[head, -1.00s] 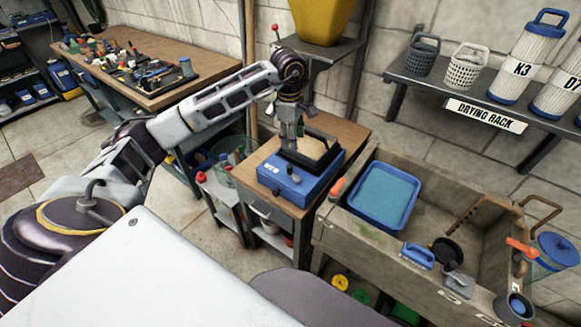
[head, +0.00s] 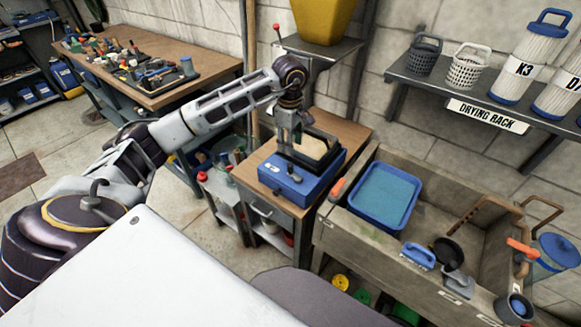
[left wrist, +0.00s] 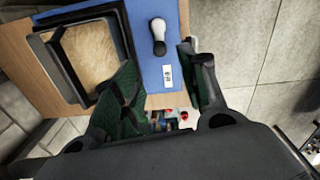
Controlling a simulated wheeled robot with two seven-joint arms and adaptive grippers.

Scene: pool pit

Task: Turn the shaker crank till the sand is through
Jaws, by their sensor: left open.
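The shaker is a blue box (head: 308,188) on a wooden-topped cabinet. A dark-framed tray with tan sand (head: 315,148) sits on top; the sand also shows in the left wrist view (left wrist: 90,52). In that view a knob with a pale top and black end (left wrist: 158,33), apparently the crank handle, stands over the blue top (left wrist: 145,12). My left gripper (head: 287,140) is over the shaker beside the sand tray, open and empty. Its spread fingers (left wrist: 166,92) lie on either side of the knob's line, apart from it. My right gripper is out of view.
A yellow hopper (head: 322,18) stands on a shelf behind the shaker. To the right, a grey trough (head: 335,228) holds a blue tray (head: 385,195) and tools. A drying rack (head: 450,95) is on the wall. A cluttered workbench (head: 205,65) stands at the back left.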

